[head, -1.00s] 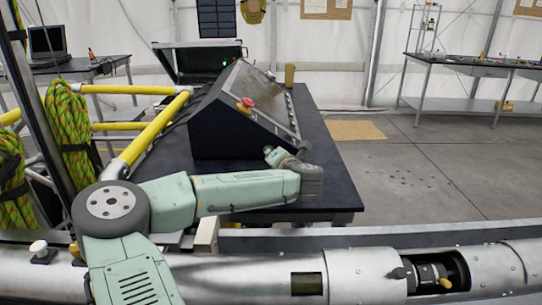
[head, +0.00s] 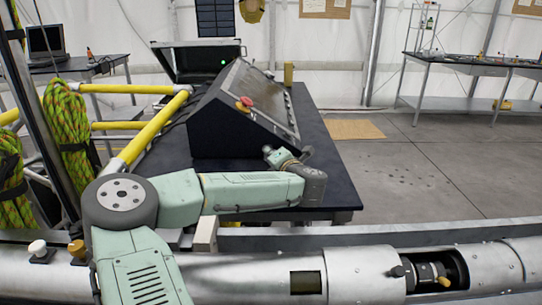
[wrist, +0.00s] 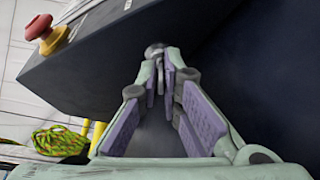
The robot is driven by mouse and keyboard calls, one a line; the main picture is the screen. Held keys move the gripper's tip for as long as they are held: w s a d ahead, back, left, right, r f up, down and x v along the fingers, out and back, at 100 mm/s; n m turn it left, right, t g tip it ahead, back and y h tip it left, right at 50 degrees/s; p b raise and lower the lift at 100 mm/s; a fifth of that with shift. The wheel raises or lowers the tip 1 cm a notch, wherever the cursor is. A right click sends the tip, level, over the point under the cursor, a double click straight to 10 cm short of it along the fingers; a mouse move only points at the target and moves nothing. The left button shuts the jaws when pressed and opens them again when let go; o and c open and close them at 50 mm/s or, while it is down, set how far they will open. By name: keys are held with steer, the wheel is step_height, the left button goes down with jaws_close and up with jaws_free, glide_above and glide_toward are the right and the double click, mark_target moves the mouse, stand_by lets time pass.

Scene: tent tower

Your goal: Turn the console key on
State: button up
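The dark sloped console (head: 235,125) stands on a black table, with a red and yellow mushroom button (head: 244,103) on its panel. My gripper (head: 268,152) is at the console's near right lower corner in the head view, small and partly hidden by my wrist. In the wrist view, my gripper (wrist: 168,62) points at the console's dark side (wrist: 110,50). Its purple-padded fingers converge towards a small round silver piece (wrist: 155,49), possibly the key, at the fingertips. I cannot tell whether the fingers grip it. The red button (wrist: 40,28) is up left.
The black table (head: 325,160) has bare room right of the console. An open case (head: 200,60) stands behind it. Yellow rails (head: 155,130) and a coiled green rope (head: 68,130) are at left. A silver tube (head: 250,278) runs along the front.

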steer(key=o, duration=0.3)
steer(key=shift+o, duration=0.2)
steer(key=v, duration=1.2)
